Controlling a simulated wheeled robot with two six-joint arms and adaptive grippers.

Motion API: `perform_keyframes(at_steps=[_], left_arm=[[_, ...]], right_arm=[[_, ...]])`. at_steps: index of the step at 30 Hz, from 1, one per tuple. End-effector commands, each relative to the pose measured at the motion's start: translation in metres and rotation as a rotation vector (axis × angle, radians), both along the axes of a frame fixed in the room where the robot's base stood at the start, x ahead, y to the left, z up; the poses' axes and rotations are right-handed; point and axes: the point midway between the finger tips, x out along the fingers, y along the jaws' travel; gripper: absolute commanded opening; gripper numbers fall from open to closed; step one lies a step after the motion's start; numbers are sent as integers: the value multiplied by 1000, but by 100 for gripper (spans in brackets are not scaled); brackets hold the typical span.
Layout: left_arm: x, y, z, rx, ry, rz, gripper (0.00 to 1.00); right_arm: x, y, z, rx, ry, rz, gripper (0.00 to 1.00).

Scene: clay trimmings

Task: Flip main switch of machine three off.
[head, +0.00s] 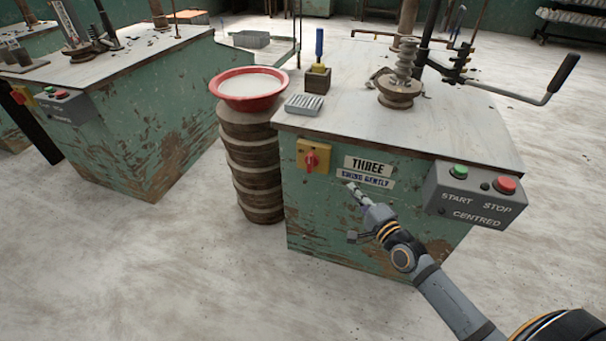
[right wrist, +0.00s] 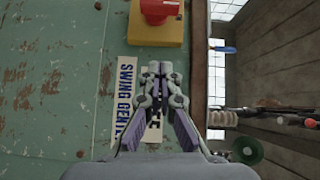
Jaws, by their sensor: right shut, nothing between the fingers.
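Machine three (head: 345,225) is a green, rust-worn cabinet labelled "THREE" (head: 367,165). Its main switch is a red rotary knob (head: 311,159) on a yellow plate (head: 324,146), at the upper left of the front face. The knob (right wrist: 160,9) and plate (right wrist: 155,34) also show at the top of the right wrist view. My right gripper (head: 353,188) is shut and empty, in front of the lower label, to the right of and below the switch. In the right wrist view its fingertips (right wrist: 154,70) point toward the plate, apart from the knob. My left gripper is not in view.
A grey box (head: 470,214) with a green start button (head: 459,171) and a red stop button (head: 504,185) sits right of the labels. A red basin (head: 249,103) tops a stacked column (head: 256,170) left of the machine. Another machine (head: 140,140) stands further left. Floor in front is clear.

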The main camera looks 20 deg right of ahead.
Motion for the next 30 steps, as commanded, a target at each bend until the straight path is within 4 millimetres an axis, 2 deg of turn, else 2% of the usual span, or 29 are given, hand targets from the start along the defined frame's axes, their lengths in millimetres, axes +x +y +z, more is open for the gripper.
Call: perform_keyframes(at_steps=[4,14,20,30], left_arm=[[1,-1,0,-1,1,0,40],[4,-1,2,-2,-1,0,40],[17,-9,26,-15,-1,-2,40],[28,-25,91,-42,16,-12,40]], right_arm=[[-1,5,9,38,-17,13,0],[3,6,9,36,-18,11,0],[34,11,7,39,-21,9,0],[103,29,8,39,-19,12,0]])
